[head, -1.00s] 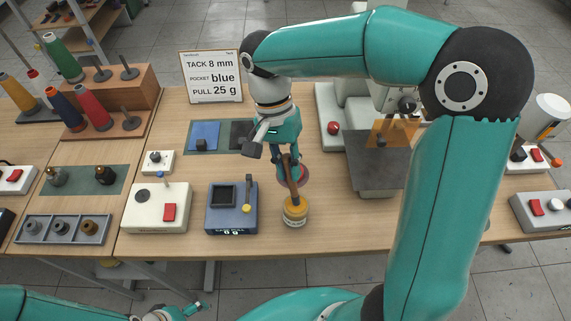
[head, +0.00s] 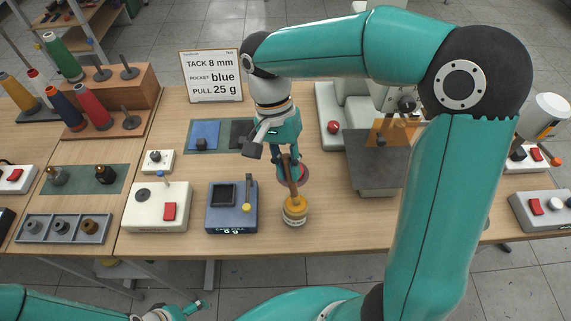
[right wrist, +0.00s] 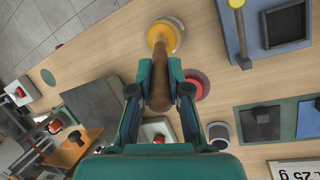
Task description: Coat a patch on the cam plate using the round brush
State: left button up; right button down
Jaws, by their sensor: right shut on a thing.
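The round brush (head: 292,183) has a brown handle and points down at a small jar (head: 295,217) with an amber top and pale label. My right gripper (right wrist: 160,82) is shut on the handle (right wrist: 159,95). In the right wrist view the brush's lower end is over or in the amber jar mouth (right wrist: 175,38); how deep is hidden. A red knob on a dark round base (right wrist: 199,84) sits beside the handle. I cannot tell which thing is the cam plate. My left gripper (head: 192,308) is low at the left, too small to read.
A blue-grey box with a yellow-knobbed lever (head: 225,212) stands left of the jar. A white box with a red switch (head: 157,208) is farther left. A dark grey plate (head: 372,168) belongs to the machine at right. A sign (head: 211,76) stands behind.

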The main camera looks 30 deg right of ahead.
dwell(0.4)
notch_tip(320, 180, up, 7)
jog(key=p, duration=0.6)
jog(key=shift+p, duration=0.3)
dwell(0.5)
